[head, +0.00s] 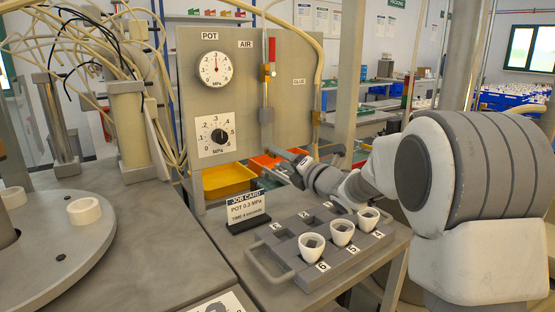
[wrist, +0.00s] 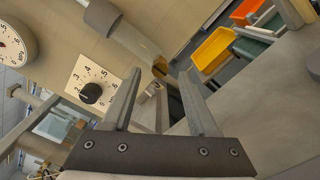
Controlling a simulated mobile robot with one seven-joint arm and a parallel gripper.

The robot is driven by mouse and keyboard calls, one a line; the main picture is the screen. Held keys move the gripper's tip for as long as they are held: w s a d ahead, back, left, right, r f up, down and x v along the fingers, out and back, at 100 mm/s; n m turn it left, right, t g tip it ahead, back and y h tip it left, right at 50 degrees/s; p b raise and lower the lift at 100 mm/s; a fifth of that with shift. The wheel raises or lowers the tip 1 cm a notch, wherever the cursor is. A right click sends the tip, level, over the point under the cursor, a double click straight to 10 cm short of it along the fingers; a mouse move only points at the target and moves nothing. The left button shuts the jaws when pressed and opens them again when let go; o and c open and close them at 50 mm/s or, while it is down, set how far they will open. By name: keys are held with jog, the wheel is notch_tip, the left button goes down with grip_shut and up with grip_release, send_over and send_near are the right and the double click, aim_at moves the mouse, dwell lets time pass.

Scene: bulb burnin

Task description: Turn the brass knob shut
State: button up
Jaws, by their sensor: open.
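A small brass fitting (wrist: 160,67) sits at the lower end of a grey pipe in the wrist view, which I take for the brass knob. It appears between my fingertips, beyond them, and a gap seems to remain. Its exact turn cannot be read. In the head view I cannot make it out clearly; my gripper (head: 283,168) is low in front of the panel there. My gripper (wrist: 162,75) is open and empty, with both fingers apart. The panel (head: 288,105) carries a white POT gauge (head: 215,70) and a dial with a black knob (head: 219,135).
A tray (head: 289,262) with several white cups stands on the bench below my arm. A job card (head: 246,208) stands left of it. Yellow (head: 224,180) and orange bins lie behind the panel's lower edge. A round table (head: 50,240) is at left.

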jog(key=shift+x, duration=1.2)
jog(key=shift+c, duration=0.2)
grip_shut()
